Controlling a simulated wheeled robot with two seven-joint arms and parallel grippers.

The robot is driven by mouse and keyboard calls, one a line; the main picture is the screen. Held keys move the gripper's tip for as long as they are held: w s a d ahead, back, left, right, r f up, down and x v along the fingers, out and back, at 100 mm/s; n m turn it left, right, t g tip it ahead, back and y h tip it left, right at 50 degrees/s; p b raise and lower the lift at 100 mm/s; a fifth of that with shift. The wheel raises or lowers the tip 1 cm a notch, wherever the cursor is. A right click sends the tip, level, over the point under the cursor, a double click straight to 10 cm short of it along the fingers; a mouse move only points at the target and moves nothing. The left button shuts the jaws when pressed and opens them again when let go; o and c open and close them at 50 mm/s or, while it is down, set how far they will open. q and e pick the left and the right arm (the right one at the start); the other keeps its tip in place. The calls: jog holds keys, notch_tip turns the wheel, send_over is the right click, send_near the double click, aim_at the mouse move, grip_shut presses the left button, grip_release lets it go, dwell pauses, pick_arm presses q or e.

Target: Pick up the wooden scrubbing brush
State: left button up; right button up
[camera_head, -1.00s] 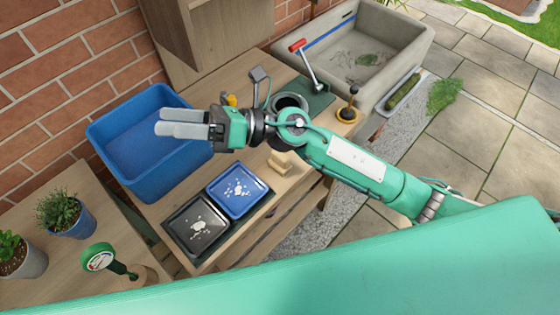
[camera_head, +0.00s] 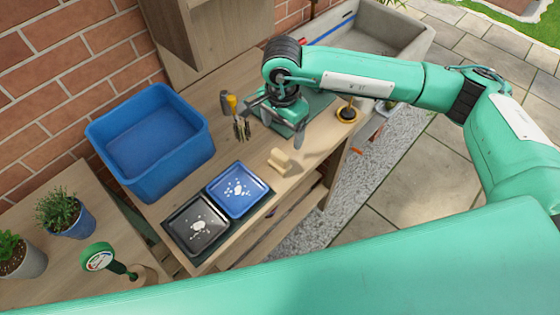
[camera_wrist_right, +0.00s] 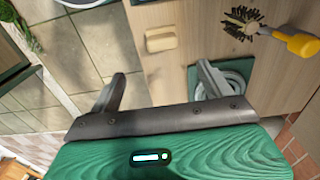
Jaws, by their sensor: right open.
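The wooden scrubbing brush (camera_head: 280,161) appears to be the small pale tan block on the wooden bench, right of the blue tray; its bristles cannot be made out. It also shows in the right wrist view (camera_wrist_right: 161,39) as a rounded block lying flat. My right gripper (camera_head: 279,124) points down over the bench, farther back than the block and apart from it. In the right wrist view its two fingers (camera_wrist_right: 160,82) are spread with nothing between them, and the block lies beyond the tips. My left gripper is out of view.
A yellow-handled brush with dark bristles (camera_head: 239,118) lies left of my right gripper. A blue tray (camera_head: 238,190) and a black tray (camera_head: 197,225) sit in front. A blue bin (camera_head: 150,140) stands at the left, a stone sink (camera_head: 405,38) behind.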

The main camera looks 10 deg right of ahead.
jog(key=b, duration=0.2)
send_over(280, 154)
jog(key=f, duration=0.5)
jog(key=shift+s+d+f, duration=0.15)
jog(key=shift+d, duration=0.1)
notch_tip(280, 154, down, 2)
jog(key=shift+f, duration=0.45)
jog(key=f, duration=0.2)
jog(key=f+b, duration=0.1)
jog(key=f, duration=0.2)
jog(key=shift+a, duration=0.2)
jog(key=shift+w, duration=0.2)
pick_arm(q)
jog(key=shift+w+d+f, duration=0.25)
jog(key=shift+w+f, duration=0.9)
pick_arm(e)
jog(key=c, duration=1.1)
